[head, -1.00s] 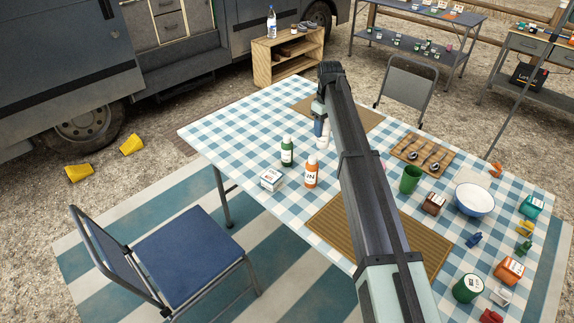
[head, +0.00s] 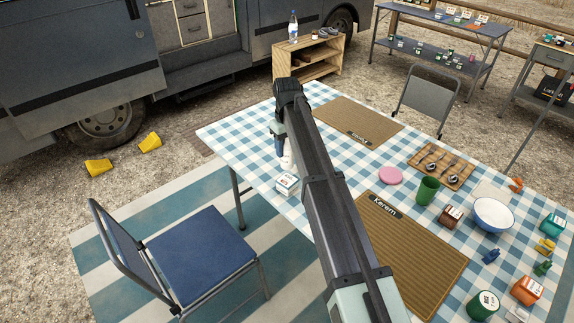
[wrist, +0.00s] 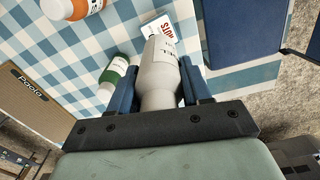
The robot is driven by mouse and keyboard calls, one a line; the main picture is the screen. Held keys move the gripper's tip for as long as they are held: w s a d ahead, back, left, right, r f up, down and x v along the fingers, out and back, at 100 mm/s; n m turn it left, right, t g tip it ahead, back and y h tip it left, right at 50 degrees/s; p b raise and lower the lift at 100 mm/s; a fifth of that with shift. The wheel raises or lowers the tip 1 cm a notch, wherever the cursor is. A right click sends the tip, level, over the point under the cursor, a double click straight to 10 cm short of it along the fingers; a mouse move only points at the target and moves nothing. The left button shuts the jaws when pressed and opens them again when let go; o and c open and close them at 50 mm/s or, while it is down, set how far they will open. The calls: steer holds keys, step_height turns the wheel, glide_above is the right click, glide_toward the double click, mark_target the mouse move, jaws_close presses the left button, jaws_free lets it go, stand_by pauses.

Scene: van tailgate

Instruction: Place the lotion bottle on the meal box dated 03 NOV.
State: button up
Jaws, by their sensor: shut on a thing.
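My gripper (head: 280,148) is shut on a white bottle (wrist: 161,75), held upright in the head view with its lower part (head: 287,160) showing beneath the fingers. In the wrist view its label is only partly visible, so I cannot confirm it is the lotion. A small white box (head: 287,184) with printed sides stands on the table just in front of the bottle; it also shows in the wrist view (wrist: 159,29). No 03 NOV date is readable on any box. Other small boxes are brown (head: 451,217), orange (head: 527,290) and teal (head: 552,224).
Woven mats (head: 440,255), a green cup (head: 428,190), a bowl (head: 493,214) and a wooden board (head: 442,166) occupy the table's right side.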

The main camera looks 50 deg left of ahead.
mark_target(287, 161)
steer(key=shift+f, duration=3.2)
steer(key=o, duration=1.1)
steer(key=shift+f, duration=0.15)
steer(key=shift+o, duration=0.2)
step_height(287, 161, up, 12)
steer(key=shift+r, duration=0.15)
